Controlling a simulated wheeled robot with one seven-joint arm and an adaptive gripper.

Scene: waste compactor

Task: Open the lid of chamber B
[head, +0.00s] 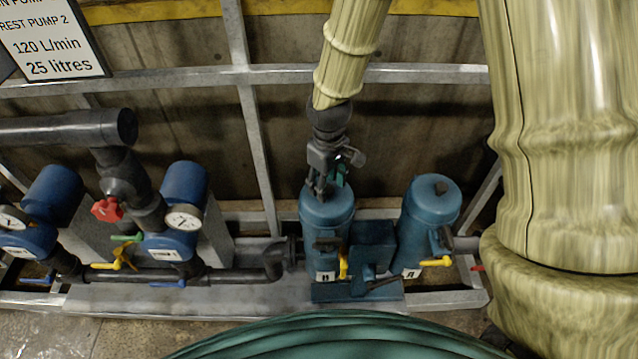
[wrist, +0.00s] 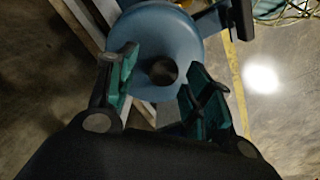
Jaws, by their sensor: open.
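Two blue cylindrical chambers stand side by side in the head view. The right one (head: 428,212) bears a white label that looks like A. The left one (head: 327,232) bears a small label that I take for B, though it is hard to read. My gripper (head: 322,188) points down at the top of the left chamber. In the wrist view its open fingers (wrist: 163,82) stand on either side of the dark round knob (wrist: 163,71) at the middle of the blue lid (wrist: 158,30). The lid looks closed; I cannot tell whether the fingers touch the knob.
Yellow-handled valves (head: 435,262) sit low by the chambers. Blue pumps with gauges (head: 185,217) and a thick dark pipe (head: 60,128) stand to the left. A metal frame (head: 250,140) runs behind, before a stained wall. There is open floor (wrist: 285,125) at right in the wrist view.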

